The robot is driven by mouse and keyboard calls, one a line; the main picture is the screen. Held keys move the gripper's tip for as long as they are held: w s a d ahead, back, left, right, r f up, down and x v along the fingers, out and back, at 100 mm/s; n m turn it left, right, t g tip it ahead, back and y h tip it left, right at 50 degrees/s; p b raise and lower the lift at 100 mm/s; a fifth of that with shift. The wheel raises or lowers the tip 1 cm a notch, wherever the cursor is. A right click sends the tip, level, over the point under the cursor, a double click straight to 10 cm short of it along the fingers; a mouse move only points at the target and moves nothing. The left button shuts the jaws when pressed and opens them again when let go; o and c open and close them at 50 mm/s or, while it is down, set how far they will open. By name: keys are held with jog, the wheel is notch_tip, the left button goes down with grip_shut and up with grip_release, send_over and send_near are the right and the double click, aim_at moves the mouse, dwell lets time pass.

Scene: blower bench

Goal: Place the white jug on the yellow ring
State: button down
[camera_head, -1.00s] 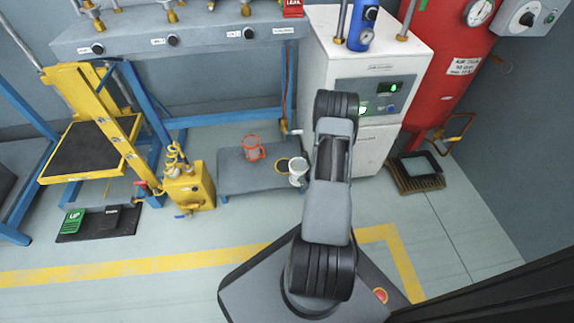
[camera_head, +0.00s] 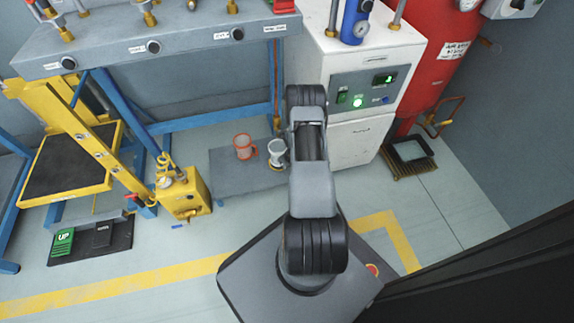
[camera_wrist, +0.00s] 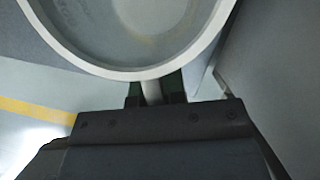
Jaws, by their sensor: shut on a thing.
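The white jug (camera_head: 277,148) shows beside my arm in the head view, over the low grey bench. In the wrist view its round rim (camera_wrist: 140,73) fills the top, and I look down into its pale inside. My gripper (camera_wrist: 154,92) is shut on the jug's handle, just below the rim in that view. In the head view my arm hides the gripper. The yellow ring cannot be made out now; the jug seems to cover the spot where it lay. I cannot tell whether the jug touches the bench.
An orange-red see-through mug (camera_head: 244,147) stands on the low bench (camera_head: 232,184), close left of the jug. A yellow pump unit (camera_head: 184,195) stands left of the bench. A white cabinet (camera_head: 350,150) rises close on the right. Blue frame legs stand behind.

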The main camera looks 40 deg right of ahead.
jog(key=shift+f, duration=0.5)
jog(key=shift+f, duration=0.1)
jog(key=shift+f+b, duration=0.15)
jog(key=shift+b, duration=0.15)
jog(key=c, duration=1.2)
grip_release()
jog(key=shift+r+p, duration=0.35)
jog(key=shift+p, duration=0.05)
jog(key=p+v, duration=0.2)
jog(key=v, duration=0.5)
jog(key=shift+s+r+p, duration=0.15)
jog(key=shift+p, duration=0.2)
